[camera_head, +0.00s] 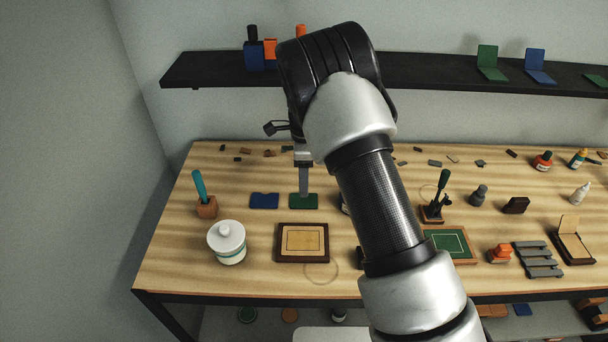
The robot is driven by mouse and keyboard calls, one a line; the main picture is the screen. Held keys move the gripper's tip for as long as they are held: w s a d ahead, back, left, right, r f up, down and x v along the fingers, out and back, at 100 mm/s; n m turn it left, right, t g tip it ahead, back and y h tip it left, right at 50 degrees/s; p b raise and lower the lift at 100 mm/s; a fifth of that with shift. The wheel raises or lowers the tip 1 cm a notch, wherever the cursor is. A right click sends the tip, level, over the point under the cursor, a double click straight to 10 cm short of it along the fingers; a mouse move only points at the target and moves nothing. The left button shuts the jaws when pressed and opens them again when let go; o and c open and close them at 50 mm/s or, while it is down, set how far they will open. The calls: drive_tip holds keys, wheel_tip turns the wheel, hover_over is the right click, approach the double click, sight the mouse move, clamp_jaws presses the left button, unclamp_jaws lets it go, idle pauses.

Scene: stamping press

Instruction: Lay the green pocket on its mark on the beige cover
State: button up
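The green pocket (312,203) lies flat on the table, beside a blue pocket (264,201) on its left. The beige cover (301,231) sits in a dark brown frame nearer the front, just below the green pocket in the picture; a thin rectangular outline marks its middle. My gripper (304,193) points down at the green pocket, its grey finger reaching to or just above the pocket's upper middle. Only one finger shows clearly, so whether it is open or touching the pocket cannot be told.
A white lidded jar (227,243) stands left of the cover, and a wooden block with a teal handle (205,195) stands behind it. My arm crosses the table's middle and hides part of it. A green panel (459,244), stamps and bottles fill the right side. A dark shelf (215,70) hangs above.

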sight(304, 200)
wheel_tip(304, 200, down, 7)
drive_tip(key=b, duration=0.4)
drive_tip(key=shift+f, duration=0.2)
drive_tip(key=shift+r, duration=0.3)
drive_tip(key=c, duration=0.7)
drive_tip(key=shift+r+p, duration=1.5)
drive_tip(key=shift+r, duration=1)
drive_tip(key=s, duration=0.5)
drive_tip(key=s+r, duration=0.1)
drive_tip(key=s, duration=0.4)
drive_tip(key=s+r, duration=0.1)
drive_tip(key=s, duration=0.4)
drive_tip(key=shift+r, duration=0.25)
